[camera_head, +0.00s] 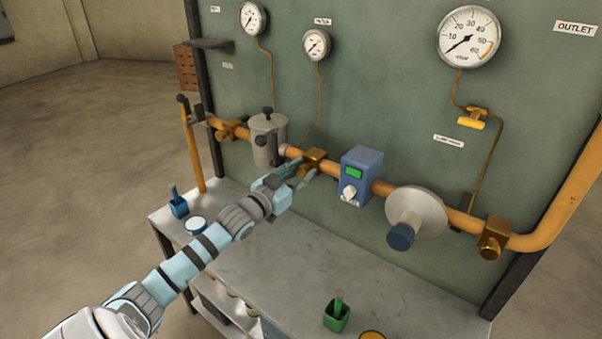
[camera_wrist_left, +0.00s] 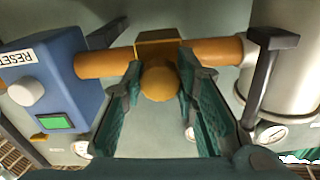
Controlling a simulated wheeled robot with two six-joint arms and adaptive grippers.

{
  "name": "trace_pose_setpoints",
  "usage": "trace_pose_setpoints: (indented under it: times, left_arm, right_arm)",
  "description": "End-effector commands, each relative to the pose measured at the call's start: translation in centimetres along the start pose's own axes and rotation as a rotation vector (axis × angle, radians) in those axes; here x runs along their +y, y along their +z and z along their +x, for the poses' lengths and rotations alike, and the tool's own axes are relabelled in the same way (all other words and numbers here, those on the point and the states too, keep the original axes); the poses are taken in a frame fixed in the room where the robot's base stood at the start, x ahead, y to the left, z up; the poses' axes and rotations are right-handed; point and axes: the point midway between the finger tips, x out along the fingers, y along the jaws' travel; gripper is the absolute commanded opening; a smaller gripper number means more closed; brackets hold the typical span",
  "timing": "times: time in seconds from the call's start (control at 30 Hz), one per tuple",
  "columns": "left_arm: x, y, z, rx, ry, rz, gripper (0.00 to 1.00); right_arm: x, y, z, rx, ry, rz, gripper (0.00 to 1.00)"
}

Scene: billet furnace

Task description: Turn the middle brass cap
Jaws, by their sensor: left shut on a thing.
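The middle brass cap (camera_wrist_left: 160,82) is a round knob on a square brass block (camera_head: 314,156) in the orange pipe, between a grey canister and a blue box. In the head view the gripper partly hides the cap. My left gripper (camera_head: 301,172) reaches it from the front left. In the left wrist view its two teal fingers (camera_wrist_left: 159,80) stand on either side of the cap, shut on it. Other brass fittings sit on the pipe at the left (camera_head: 228,130) and right (camera_head: 493,240). My right gripper is not in view.
The grey canister (camera_head: 267,140) and the blue box (camera_head: 359,174) with a white knob flank the cap closely. A large disc (camera_head: 416,213) is further right. Gauges hang above.

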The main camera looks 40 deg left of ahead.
Motion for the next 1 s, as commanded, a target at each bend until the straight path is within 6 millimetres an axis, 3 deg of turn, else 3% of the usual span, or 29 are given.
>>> trace_pose_setpoints:
  times: [0.1, 0.43, 1.0]
  left_arm:
    - [-0.1, 0.2, 0.0, -0.006, -0.003, -0.001, 0.0]
    - [-0.2, 0.3, -0.1, -0.008, -0.005, 0.002, 0.0]
    - [-0.3, 0.5, -0.2, -0.012, -0.006, 0.048, 0.0]
  right_arm:
    - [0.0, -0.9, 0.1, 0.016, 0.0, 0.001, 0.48]
    - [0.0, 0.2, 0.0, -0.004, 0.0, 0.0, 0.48]
    - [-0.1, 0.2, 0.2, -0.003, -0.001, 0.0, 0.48]
